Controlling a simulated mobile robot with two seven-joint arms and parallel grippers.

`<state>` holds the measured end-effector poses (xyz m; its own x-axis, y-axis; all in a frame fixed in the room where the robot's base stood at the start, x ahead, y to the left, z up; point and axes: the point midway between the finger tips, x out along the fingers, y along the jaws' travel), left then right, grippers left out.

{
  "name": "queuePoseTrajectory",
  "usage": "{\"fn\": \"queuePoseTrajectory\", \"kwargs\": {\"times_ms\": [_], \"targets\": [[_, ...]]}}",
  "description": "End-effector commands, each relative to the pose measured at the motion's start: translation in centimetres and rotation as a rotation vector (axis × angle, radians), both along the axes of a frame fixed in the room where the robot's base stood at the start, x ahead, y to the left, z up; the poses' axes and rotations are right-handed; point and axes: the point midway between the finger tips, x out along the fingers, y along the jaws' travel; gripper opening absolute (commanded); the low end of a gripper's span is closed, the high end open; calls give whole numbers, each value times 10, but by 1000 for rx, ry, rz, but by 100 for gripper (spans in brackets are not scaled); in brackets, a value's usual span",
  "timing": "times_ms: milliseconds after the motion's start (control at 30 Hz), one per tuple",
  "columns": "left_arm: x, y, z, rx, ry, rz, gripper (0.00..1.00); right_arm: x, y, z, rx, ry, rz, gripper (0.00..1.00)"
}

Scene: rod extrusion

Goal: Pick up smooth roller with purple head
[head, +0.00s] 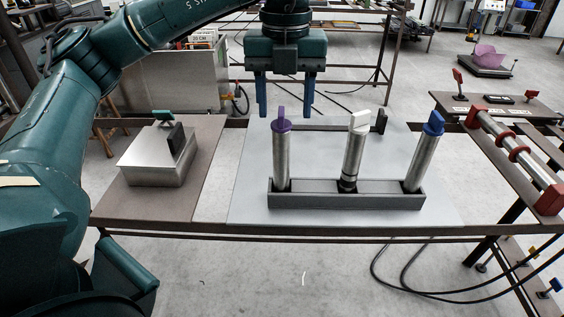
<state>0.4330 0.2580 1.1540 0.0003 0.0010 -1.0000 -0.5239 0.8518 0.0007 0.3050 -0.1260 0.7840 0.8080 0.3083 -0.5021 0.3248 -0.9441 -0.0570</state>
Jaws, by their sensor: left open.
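The smooth roller with the purple head (282,160) stands upright at the left end of a long grey holder (330,200) on the table. A roller with a white head (353,155) stands near the middle of the holder, and one with a blue head (423,160) stands at the right end. My left gripper (286,108) points down above and behind the purple-headed roller. Its blue fingers are open with nothing between them. It does not appear to touch any roller. My right gripper is not in view.
A metal block (155,165) with green and black parts sits on the brown board at left. A metal roller with red ends (512,150) lies on a frame at right. Black cables hang below the table at right. The pale table surface (245,185) left of the holder is clear.

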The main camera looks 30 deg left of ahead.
Motion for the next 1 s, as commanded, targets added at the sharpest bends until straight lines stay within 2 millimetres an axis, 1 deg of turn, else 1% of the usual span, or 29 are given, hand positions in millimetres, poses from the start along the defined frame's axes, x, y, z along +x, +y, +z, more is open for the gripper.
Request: {"fn": "queuePoseTrajectory", "kwargs": {"times_ms": [167,333,400,500,600,767,1000], "targets": [[-1,2,-12,0,2,1,53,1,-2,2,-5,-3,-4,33],[-2,8,-35,1,4,0,53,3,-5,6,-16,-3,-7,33],[-2,8,-46,1,3,-1,53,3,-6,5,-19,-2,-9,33],[-2,7,-55,-1,2,-2,53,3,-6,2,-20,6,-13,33],[-1,7,-59,-1,0,-2,53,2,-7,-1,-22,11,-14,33],[-1,7,-59,-1,0,-2,53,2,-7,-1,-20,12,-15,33],[-1,7,-59,-1,0,-2,34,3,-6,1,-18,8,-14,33]]}}
